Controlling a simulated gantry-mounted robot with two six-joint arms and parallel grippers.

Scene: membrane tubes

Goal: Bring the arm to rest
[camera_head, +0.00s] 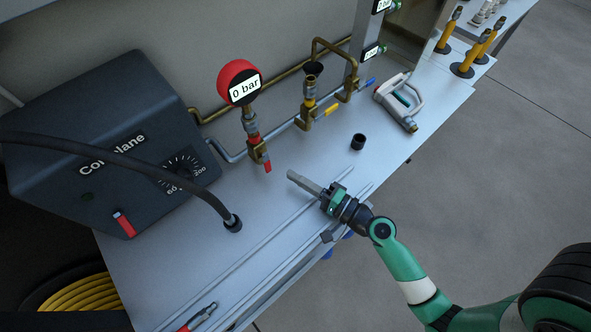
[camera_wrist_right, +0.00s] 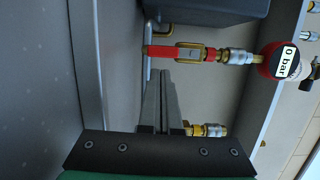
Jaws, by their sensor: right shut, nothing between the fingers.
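My right arm, green and white, comes in from the lower right in the head view. Its right gripper (camera_head: 291,175) is above the front part of the grey bench (camera_head: 262,206), pointing left toward the gauge piping. In the right wrist view the fingers of the right gripper (camera_wrist_right: 163,130) lie together, with nothing between them. The red gauge (camera_head: 239,82) reads 0 bar and stands behind the gripper; it also shows in the wrist view (camera_wrist_right: 281,61). The red-handled valve (camera_head: 260,154) below it is apart from the fingers. My left gripper does not show.
A dark box with a dial (camera_head: 112,148) stands at the left, with a black hose (camera_head: 186,188) arching onto the bench. Long rods (camera_head: 252,253) lie along the front edge.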

